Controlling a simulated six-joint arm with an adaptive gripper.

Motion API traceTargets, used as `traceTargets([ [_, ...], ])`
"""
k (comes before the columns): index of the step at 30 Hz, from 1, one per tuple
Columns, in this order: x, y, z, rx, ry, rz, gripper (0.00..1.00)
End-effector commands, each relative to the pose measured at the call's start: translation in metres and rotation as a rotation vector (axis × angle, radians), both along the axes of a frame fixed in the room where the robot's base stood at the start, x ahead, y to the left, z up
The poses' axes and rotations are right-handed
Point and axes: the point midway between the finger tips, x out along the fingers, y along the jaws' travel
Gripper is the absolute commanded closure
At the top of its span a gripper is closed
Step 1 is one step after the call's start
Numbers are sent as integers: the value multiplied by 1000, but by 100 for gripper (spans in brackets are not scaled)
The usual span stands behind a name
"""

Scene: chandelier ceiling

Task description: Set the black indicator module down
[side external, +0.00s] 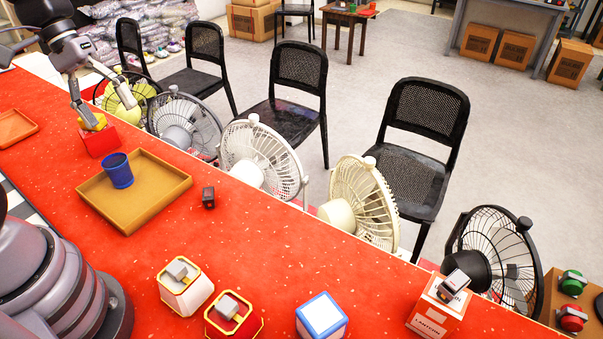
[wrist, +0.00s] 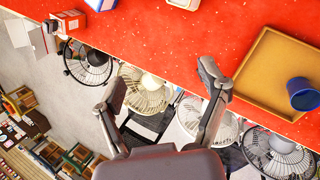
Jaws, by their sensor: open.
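A small black module (side external: 208,197), seemingly the indicator module, rests on the red tabletop (side external: 270,230) just right of the tan tray (side external: 165,200) in the side view. I cannot make it out in the wrist view. My gripper (side external: 103,103) is above the far left of the table, by a red block with a yellow top (side external: 101,141), apart from the black module. In the wrist view my gripper (wrist: 162,82) has its fingers spread wide, with nothing between them.
The tray holds a blue cup (side external: 118,170). Rimmed boxes (side external: 183,290) bearing grey modules stand near the front. A lantern box (side external: 437,312) carries another dark module (side external: 455,284). Several fans (side external: 262,160) line the far edge. An orange tray (side external: 15,128) lies left. The middle right is clear.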

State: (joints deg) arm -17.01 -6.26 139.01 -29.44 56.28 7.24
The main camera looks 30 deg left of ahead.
Motion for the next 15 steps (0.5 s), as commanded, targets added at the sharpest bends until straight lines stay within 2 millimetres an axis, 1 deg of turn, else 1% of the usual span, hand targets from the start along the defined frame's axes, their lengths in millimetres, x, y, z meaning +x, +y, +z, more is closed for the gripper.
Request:
traceTargets([
  [1,-11,-2,15,86,-83,-77,26],
  [3,-26,-1,30,202,-184,-169,26],
  [6,-43,4,49,342,-324,-266,26],
  [10,-57,11,67,470,-462,-339,26],
  [15,-65,16,77,539,-539,-372,26],
])
